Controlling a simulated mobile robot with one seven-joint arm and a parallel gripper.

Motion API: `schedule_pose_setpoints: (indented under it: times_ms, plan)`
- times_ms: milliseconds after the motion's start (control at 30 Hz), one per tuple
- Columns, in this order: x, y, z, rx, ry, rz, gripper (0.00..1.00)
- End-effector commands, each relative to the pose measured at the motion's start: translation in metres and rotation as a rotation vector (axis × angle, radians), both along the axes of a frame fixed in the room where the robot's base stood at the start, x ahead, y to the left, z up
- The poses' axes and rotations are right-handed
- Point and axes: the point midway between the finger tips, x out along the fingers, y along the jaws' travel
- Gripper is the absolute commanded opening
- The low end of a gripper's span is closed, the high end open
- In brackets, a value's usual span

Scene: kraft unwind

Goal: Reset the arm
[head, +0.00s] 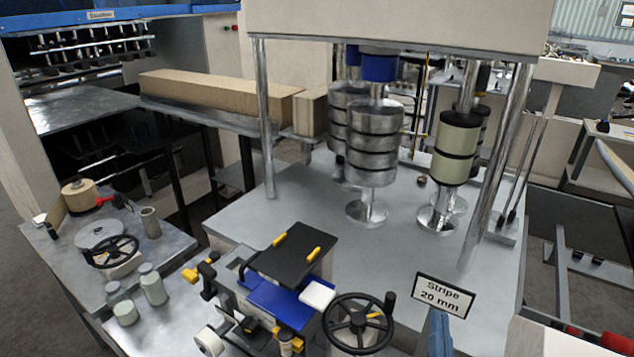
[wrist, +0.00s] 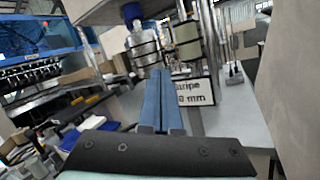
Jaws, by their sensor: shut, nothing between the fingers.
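My gripper (wrist: 160,78) shows in the wrist view as two long blue fingers lying together, with nothing between them. In the head view the tip of my gripper (head: 438,318) rises from the bottom edge, just below the "Stripe 20 mm" sign (head: 443,296). The sign (wrist: 196,92) stands behind the fingers in the wrist view and is partly covered by them. I cannot tell how far the fingertips are from the sign. The rest of my arm is out of the head view.
A grey machine table (head: 300,215) carries stacked metal rollers (head: 373,145), pale rollers (head: 455,150) and steel posts. A black handwheel (head: 358,322) and a blue-and-black unit (head: 285,285) stand left of my gripper. A side table (head: 180,245) holds jars and a small wheel.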

Motion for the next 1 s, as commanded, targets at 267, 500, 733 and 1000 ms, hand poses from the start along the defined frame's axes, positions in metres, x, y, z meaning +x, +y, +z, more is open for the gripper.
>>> schedule_pose_setpoints:
  times_ms: [267,500,733,1000]
  plan:
    - [0.015,0.029,0.222,0.889,-0.599,0.304,0.00]
    - [-0.026,0.105,0.376,1.852,-0.757,0.992,0.00]
    - [-0.070,0.171,0.436,2.352,-0.494,1.407,0.00]
    - [-0.078,0.183,0.444,2.441,-0.413,1.468,0.00]
